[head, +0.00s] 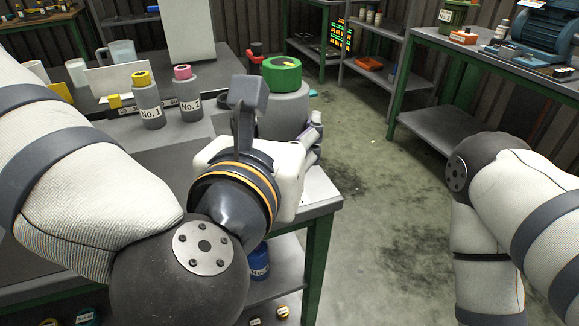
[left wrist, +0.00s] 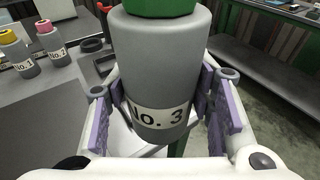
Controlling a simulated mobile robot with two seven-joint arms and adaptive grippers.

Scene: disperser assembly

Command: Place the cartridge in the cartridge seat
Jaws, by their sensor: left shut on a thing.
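My left gripper (head: 300,142) is shut on a cartridge (head: 284,108), a grey bottle with a green cap. In the left wrist view the cartridge (left wrist: 158,62) stands nearly upright between the purple-padded fingers, and its label reads No. 3. In the head view it is over the right end of the workbench, partly hidden by my wrist. I cannot make out the cartridge seat for certain; a dark grey part (left wrist: 97,64) shows behind the cartridge at left in the left wrist view. My right gripper is outside both views.
Two grey bottles, No. 1 (head: 147,106) with a yellow cap and No. 2 (head: 187,92) with a pink cap, stand on the workbench (head: 322,205). Pitchers and a white panel are behind them. Open floor (head: 390,215) lies right of the bench, with shelves beyond.

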